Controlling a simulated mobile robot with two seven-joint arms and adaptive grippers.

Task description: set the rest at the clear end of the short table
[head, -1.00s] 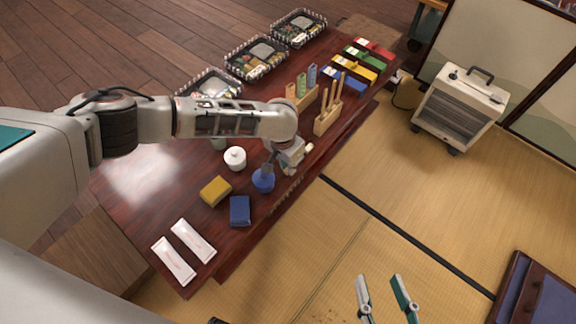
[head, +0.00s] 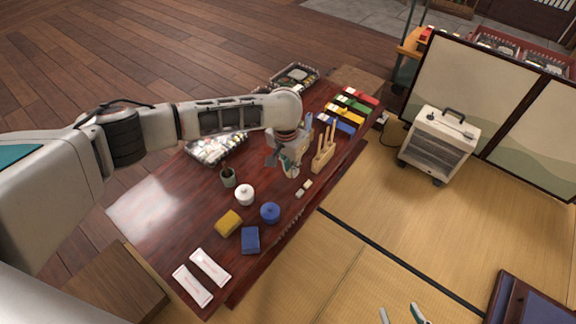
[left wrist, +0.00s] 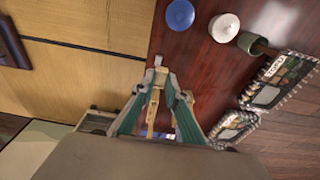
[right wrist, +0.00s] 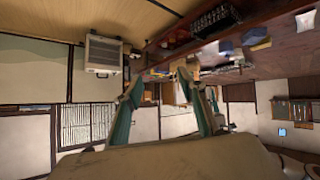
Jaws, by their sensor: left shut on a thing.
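My left gripper (head: 290,168) is low over the dark red table (head: 150,215), beside the wooden stand with upright sticks (head: 323,157). In the left wrist view its fingers (left wrist: 157,80) come together on a small pale thing, apparently the rest; the fingers mostly hide it.
White packets (head: 210,267) lie at the near end. Bento trays (head: 215,148) line the far side.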

